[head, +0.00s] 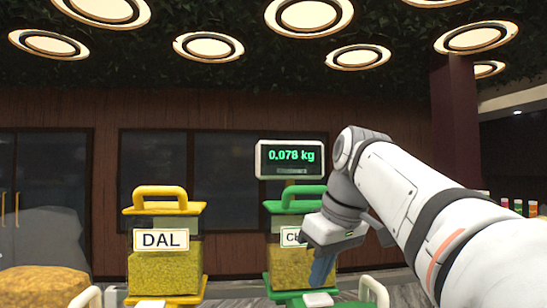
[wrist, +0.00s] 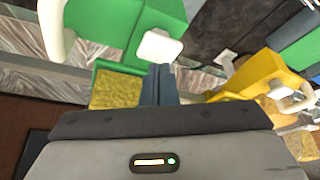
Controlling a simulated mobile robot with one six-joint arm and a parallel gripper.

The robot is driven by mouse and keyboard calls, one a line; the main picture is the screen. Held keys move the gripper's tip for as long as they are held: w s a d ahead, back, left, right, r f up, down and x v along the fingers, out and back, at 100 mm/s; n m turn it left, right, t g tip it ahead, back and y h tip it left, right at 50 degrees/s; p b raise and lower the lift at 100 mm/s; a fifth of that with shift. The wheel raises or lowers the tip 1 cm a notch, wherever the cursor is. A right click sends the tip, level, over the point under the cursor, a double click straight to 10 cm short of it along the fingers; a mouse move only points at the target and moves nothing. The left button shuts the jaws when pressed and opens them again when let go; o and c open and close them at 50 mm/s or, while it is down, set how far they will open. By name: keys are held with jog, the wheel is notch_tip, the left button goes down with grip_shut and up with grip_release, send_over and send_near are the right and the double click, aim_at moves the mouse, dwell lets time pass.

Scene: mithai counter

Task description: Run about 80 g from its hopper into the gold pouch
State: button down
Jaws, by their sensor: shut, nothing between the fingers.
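The green hopper (head: 290,278) stands right of centre, filled with yellow grains. Its label is partly hidden by my arm, with only the first letters showing. The yellow hopper (head: 165,270), labelled DAL, stands to its left. A scale display (head: 291,157) reads 0.078 kg. My gripper (head: 322,272) points down in front of the green hopper's right side. In the wrist view its dark fingers (wrist: 157,82) are shut and empty, near a white lever knob (wrist: 159,46) on the green hopper. Whether they touch is unclear. I cannot make out the gold pouch.
A heap of yellow snack (head: 45,285) lies at the lower left of the head view. White rounded handles stand along the lower edge. In the wrist view the yellow hopper (wrist: 262,72) is at the right. Small jars (head: 518,207) stand far right.

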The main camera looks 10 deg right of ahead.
dwell(0.5)
notch_tip(320, 180, up, 2)
jog(key=shift+r+p, duration=0.1)
jog(key=shift+p, duration=0.65)
notch_tip(320, 180, up, 4)
jog(key=shift+f, duration=0.1)
